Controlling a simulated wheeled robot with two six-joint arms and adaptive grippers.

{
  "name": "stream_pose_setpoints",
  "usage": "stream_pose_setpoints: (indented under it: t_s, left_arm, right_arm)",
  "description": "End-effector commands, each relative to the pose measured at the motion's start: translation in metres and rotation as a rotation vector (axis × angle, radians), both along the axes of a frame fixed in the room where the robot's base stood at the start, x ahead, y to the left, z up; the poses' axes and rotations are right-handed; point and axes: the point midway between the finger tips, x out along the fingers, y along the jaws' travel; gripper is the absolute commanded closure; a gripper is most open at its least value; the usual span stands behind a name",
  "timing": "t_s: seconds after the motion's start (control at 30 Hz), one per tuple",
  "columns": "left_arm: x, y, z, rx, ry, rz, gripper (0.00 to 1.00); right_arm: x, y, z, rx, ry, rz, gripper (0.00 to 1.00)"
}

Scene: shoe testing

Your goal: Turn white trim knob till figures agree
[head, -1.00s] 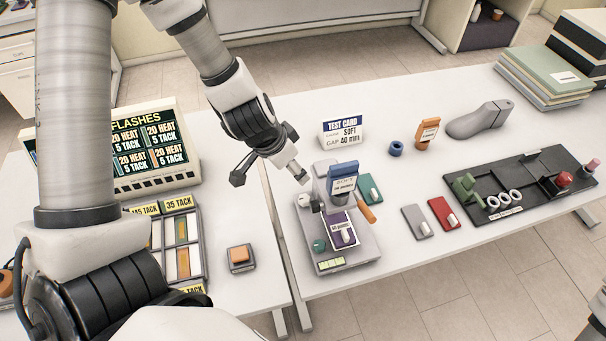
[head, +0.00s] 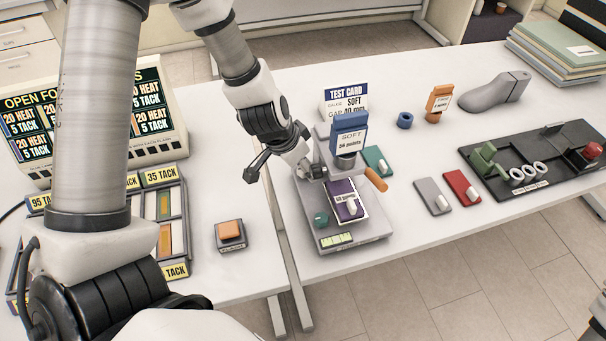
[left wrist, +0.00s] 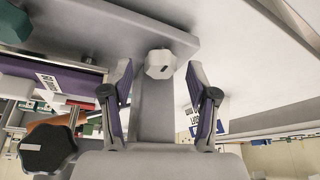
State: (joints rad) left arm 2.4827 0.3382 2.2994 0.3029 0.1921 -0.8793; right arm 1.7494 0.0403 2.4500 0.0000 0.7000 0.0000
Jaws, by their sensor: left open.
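The white trim knob (left wrist: 160,63) is in the left wrist view, ahead of and between the fingertips of my left gripper (left wrist: 159,80). The gripper is open, and I see no contact with the knob. In the head view my left gripper (head: 304,168) is at the left rear of the grey tester (head: 372,228) and hides the knob. A blue card (head: 349,135) on the tester seems to read SOFT, 56 points. A purple block (head: 340,190) with a small label lies on the tester; its figure is too small to read surely.
The white test card (head: 340,100) stands behind the tester, partly covered. A teal block (head: 377,160) and an orange handle (head: 375,179) are close on the right. Grey (head: 427,196) and red (head: 462,188) blocks lie farther right, with clear table between.

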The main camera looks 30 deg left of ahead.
Motion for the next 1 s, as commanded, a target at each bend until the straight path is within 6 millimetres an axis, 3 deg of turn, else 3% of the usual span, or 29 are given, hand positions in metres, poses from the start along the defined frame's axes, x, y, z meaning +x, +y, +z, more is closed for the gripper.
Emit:
stream_pose_setpoints:
  t_s: [0.27,0.43,0.47,1.0]
  left_arm:
    - [0.002,-0.001,-0.004,-0.001,0.001,0.000,0.41]
    - [0.002,-0.001,-0.004,-0.001,0.001,0.000,0.98]
    - [0.002,-0.001,-0.004,-0.001,0.001,0.000,1.00]
    - [0.002,0.000,-0.002,-0.002,0.003,-0.098,1.00]
  right_arm:
    - [0.000,0.000,-0.003,0.000,-0.001,0.000,1.00]
    - [0.000,0.000,-0.003,0.000,-0.001,0.000,1.00]
    - [0.000,0.000,-0.003,0.000,-0.001,0.000,1.00]
    - [0.000,0.000,0.009,0.000,-0.001,0.000,1.00]
